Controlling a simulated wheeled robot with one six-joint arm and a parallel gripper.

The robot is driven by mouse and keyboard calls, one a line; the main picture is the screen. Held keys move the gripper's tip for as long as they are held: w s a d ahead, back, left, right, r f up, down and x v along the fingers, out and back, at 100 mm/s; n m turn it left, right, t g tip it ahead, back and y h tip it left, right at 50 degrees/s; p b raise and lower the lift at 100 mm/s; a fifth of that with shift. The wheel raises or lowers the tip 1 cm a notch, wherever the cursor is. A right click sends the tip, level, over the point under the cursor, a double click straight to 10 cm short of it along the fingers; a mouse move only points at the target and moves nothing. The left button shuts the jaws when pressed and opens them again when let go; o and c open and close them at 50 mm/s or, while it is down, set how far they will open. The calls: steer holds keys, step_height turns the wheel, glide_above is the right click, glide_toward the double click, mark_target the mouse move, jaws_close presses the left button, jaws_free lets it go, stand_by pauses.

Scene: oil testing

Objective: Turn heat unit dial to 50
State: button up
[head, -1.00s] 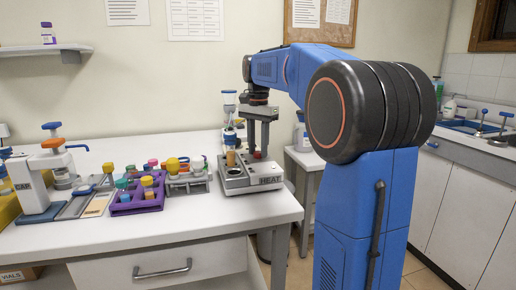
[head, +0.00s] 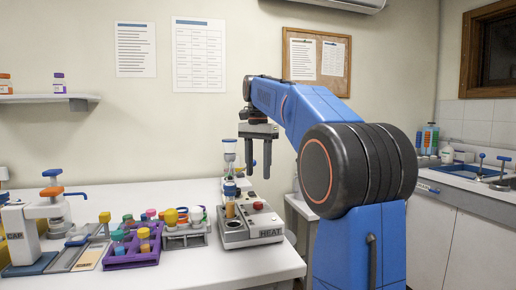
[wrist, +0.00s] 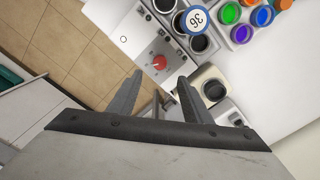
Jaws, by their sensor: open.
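The heat unit (head: 236,240), a light grey box marked HEAT, stands at the right end of the white table. Its red dial (head: 258,205) sits on top toward the right side. In the wrist view the red dial (wrist: 159,62) shows just beyond my fingertips, with its pointer visible but its scale too small to read. My gripper (head: 258,172) is open and empty, pointing down above the heat unit with a clear gap over the dial. In the wrist view my gripper (wrist: 160,88) has its two fingers apart, the dial roughly between and ahead of them.
A vial with a blue cap (head: 230,200) stands in the heat unit, left of the dial. A purple rack (head: 131,253) of colored-cap vials and a white capping press (head: 48,215) are farther left. Beyond the table's right end is open floor (wrist: 75,50).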

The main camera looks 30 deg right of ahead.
step_height(320, 180, up, 7)
steer(key=shift+r, duration=0.15)
stand_by(0.7)
